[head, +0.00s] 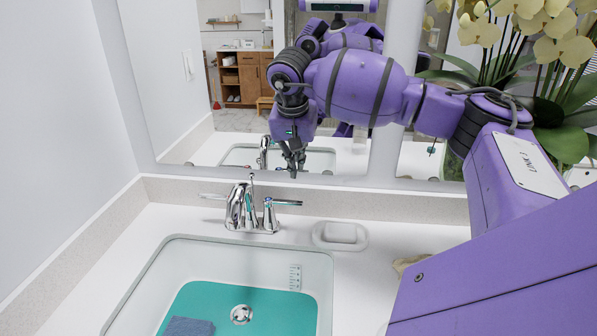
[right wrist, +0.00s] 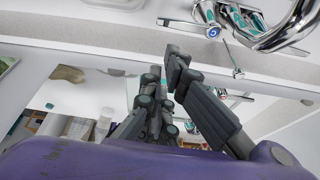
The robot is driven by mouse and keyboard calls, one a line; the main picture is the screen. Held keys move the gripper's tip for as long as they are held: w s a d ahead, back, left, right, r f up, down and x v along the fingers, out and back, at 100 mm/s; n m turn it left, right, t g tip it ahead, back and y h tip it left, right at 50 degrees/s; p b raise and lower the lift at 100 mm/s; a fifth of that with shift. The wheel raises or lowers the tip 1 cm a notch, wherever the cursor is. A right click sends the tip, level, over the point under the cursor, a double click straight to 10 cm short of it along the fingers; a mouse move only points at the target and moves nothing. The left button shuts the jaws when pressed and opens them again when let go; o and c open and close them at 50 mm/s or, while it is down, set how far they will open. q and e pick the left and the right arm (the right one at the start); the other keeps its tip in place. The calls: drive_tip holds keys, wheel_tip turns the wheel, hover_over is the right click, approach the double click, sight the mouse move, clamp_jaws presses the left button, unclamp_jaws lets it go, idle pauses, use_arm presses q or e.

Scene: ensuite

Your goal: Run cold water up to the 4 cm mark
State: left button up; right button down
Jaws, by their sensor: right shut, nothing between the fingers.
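A chrome faucet (head: 240,208) stands behind the basin, with a lever pointing left and a blue-marked lever (head: 269,214) pointing right. The blue mark (right wrist: 213,32) also shows in the right wrist view. I see no stream of water from the spout. The white basin (head: 170,265) has a scale (head: 295,277) on its back wall. A teal area (head: 275,305) covers its floor; I cannot tell whether water lies over it. My right gripper (head: 292,172) is shut and empty, above and behind the blue-marked lever, apart from it. My left gripper is out of view.
A metal drain (head: 241,314) and a blue-grey cloth or sponge (head: 188,327) are in the basin. A white soap dish (head: 341,235) sits right of the faucet. A mirror (head: 240,110) rises behind the counter. Potted orchids (head: 560,90) stand at the right.

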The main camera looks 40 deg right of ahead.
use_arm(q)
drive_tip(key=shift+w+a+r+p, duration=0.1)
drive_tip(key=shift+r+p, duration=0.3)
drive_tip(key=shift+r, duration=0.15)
use_arm(e)
drive_tip(key=x, duration=0.9)
drive_tip(key=shift+f, duration=0.15)
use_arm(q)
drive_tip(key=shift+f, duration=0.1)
use_arm(e)
drive_tip(key=shift+s+a, duration=0.1)
